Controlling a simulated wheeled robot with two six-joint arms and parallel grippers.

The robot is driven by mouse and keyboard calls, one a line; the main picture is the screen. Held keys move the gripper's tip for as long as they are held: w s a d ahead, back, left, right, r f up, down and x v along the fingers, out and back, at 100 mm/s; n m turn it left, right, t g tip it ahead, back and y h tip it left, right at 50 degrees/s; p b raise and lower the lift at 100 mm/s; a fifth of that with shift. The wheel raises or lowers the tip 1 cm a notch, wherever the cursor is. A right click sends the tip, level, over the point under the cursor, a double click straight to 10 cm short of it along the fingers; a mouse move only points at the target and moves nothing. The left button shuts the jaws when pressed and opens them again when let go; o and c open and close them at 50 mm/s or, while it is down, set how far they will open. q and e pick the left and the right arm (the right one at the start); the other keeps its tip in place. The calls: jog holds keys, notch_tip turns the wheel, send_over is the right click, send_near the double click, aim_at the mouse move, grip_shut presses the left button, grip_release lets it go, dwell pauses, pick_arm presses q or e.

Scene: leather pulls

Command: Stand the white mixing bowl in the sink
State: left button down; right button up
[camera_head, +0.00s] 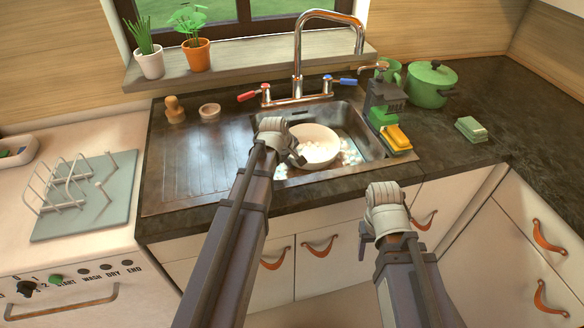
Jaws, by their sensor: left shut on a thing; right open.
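The white mixing bowl (318,146) is in the sink (362,154), surrounded by whitish suds. My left gripper (290,152) is at the bowl's left rim and shut on it; its fingertips are partly hidden by the hand. Whether the bowl rests on the sink floor cannot be told. My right gripper (386,194) is open and empty, in front of the counter's front edge, to the right of and nearer than the sink.
A green pot (431,85) is further right. The drainboard (205,160) is mostly clear.

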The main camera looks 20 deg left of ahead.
pick_arm(q)
jog(key=shift+f+b, duration=0.35)
jog(key=shift+f, duration=0.5)
pick_arm(e)
jog(key=shift+f, duration=0.85)
pick_arm(q)
jog(key=shift+f, duration=0.15)
jog(key=c, duration=0.6)
grip_release()
jog(key=shift+c, duration=0.2)
pick_arm(e)
jog(key=shift+f, duration=0.1)
pick_arm(q)
jog(key=shift+r, duration=0.2)
jog(key=p+v, duration=1)
jog(key=v, duration=0.2)
jog(key=shift+p, duration=0.35)
pick_arm(e)
notch_tip(320, 180, up, 11)
